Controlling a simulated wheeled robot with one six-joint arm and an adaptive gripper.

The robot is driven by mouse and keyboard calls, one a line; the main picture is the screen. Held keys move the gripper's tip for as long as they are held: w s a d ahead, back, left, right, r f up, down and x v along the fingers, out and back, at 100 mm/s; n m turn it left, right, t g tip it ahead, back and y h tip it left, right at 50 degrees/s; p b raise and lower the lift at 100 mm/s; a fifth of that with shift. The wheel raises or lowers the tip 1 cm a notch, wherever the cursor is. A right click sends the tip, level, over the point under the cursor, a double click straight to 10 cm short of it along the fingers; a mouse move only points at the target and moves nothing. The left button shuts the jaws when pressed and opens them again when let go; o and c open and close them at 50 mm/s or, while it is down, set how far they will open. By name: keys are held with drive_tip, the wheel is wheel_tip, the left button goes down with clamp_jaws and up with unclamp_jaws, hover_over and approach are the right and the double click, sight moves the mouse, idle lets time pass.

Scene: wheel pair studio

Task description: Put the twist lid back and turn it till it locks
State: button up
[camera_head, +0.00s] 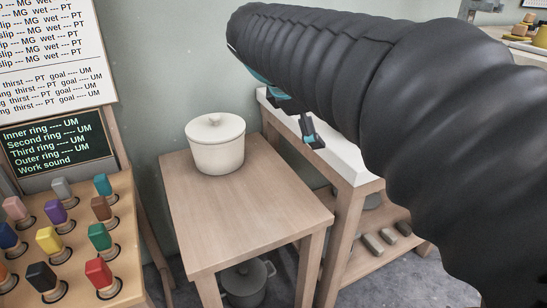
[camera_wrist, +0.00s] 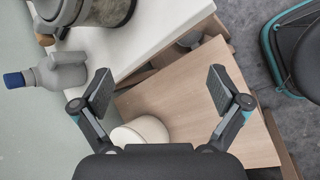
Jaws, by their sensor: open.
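A white pot (camera_head: 218,155) stands upright near the back of a small wooden table (camera_head: 255,215). A white lid (camera_head: 215,127) with a small knob sits on its top; I cannot tell whether it is locked. My gripper (camera_wrist: 160,90) is open and empty, its two fingers spread above the table. In the head view it is mostly hidden behind my arm, with one finger showing, up and to the right of the pot and apart from it. In the wrist view the pot (camera_wrist: 148,129) is partly cut off by my gripper's body.
A white-topped bench (camera_wrist: 150,28) adjoins the table, holding a grey bottle with a blue cap (camera_wrist: 58,72) and a glass vessel (camera_wrist: 108,10). A pegboard with several coloured knobs (camera_head: 70,235) stands left. A grey pot (camera_head: 248,282) is below. The table's front is clear.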

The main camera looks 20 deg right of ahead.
drive_tip(key=s+a+f+m+t+y+p, duration=0.1)
drive_tip(key=s+a+f+m+y+p, duration=0.1)
drive_tip(key=s+a+f+m+y, duration=0.2)
drive_tip(key=s+a+f+m, duration=0.1)
drive_tip(key=s+a+f, duration=0.2)
drive_tip(key=shift+s+m+t, duration=0.25)
drive_tip(key=shift+m+t, duration=0.05)
drive_tip(key=shift+m, duration=0.1)
idle(0.6)
drive_tip(key=s+a+f+m+t+y, duration=0.1)
drive_tip(key=s+a+f+m+y, duration=0.2)
drive_tip(key=s+a+f+m, duration=0.2)
drive_tip(key=shift+s+a+f+m, duration=0.25)
drive_tip(key=shift+f+m, duration=0.15)
drive_tip(key=shift+f, duration=0.7)
